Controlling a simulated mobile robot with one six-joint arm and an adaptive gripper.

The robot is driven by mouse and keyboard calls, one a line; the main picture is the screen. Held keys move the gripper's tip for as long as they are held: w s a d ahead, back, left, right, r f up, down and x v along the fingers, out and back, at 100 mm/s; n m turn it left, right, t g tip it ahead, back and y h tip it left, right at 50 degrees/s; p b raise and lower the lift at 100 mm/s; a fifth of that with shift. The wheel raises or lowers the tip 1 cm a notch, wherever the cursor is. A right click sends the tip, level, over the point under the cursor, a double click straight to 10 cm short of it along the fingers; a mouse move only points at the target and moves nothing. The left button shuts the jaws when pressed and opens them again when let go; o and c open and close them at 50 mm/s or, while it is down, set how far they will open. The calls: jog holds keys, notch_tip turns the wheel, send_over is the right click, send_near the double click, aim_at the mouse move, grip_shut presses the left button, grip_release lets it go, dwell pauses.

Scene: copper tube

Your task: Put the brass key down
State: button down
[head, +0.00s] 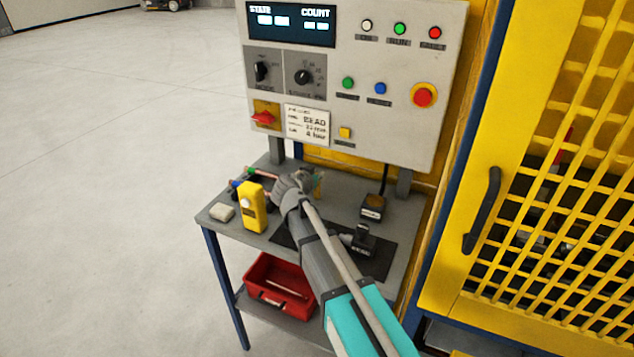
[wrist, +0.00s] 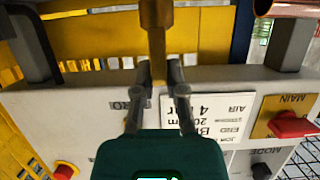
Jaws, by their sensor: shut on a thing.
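In the wrist view my gripper (wrist: 159,72) is shut on the brass key (wrist: 156,42), a plain tan-gold piece standing between the fingertips and reaching to the top edge of the picture. In the head view my gripper (head: 297,183) is above the back part of the grey bench (head: 217,230), below the control panel. My arm and gripper hide part of the bench there. The key is too small to make out surely in the head view, and I cannot tell its height above the bench.
A yellow device (head: 253,208) and a pale block (head: 222,212) stand left of my arm. A black mat (head: 292,241) with a dark fixture (head: 362,240) lies in front. A red bin (head: 268,275) sits on the lower shelf. The control panel (head: 385,125) rises behind; a yellow guard (head: 480,190) stands right.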

jog(key=shift+f, duration=0.5)
jog(key=c, duration=0.7)
grip_release()
jog(key=shift+r, duration=0.25)
jog(key=p+v, duration=0.4)
jog(key=v, duration=0.8)
